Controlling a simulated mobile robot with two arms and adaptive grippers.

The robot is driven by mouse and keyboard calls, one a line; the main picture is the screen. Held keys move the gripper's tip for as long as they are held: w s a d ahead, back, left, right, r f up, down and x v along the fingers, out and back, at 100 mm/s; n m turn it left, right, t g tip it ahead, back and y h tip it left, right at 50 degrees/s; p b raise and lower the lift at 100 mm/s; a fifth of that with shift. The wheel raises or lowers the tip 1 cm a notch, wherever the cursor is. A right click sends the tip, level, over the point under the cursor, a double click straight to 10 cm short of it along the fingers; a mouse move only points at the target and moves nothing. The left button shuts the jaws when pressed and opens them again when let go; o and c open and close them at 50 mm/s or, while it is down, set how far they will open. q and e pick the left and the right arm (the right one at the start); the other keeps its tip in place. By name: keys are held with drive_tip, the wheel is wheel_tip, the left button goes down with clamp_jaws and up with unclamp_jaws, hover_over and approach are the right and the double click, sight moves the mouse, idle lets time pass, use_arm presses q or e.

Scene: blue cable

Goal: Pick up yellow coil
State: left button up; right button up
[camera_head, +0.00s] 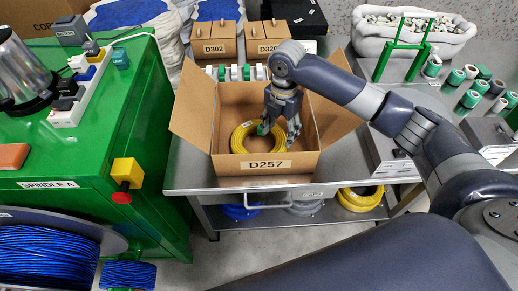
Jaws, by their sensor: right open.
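A yellow coil (240,139) lies on the floor of the open cardboard box marked D257 (265,167). My right gripper (279,130) reaches down into the box over the right part of the coil. Its fingers are apart and point downward. One fingertip shows green close to the coil's inner edge, and the other is near the coil's right side. I cannot tell whether the fingers touch the coil. Part of the coil is hidden behind the gripper. My left gripper is out of view.
The box stands on a metal table (184,166) with its flaps spread. More coils, one yellow (360,198), lie on the lower shelf. A green machine (125,130) stands left. Box D302 (209,48) is behind. Spools and a green rack (405,48) are right.

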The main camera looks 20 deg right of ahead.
hover_over(277, 150)
drive_tip(key=f, duration=0.5)
drive_tip(key=shift+s+d, duration=0.1)
drive_tip(key=shift+s, duration=0.15)
drive_tip(key=shift+w+f+p, duration=0.2)
drive_tip(key=shift+f+p, duration=0.2)
drive_tip(key=shift+f, duration=2.45)
drive_tip(key=c, duration=1.2)
drive_tip(key=shift+w+r, duration=0.1)
clamp_jaws()
drive_tip(key=shift+r, duration=0.1)
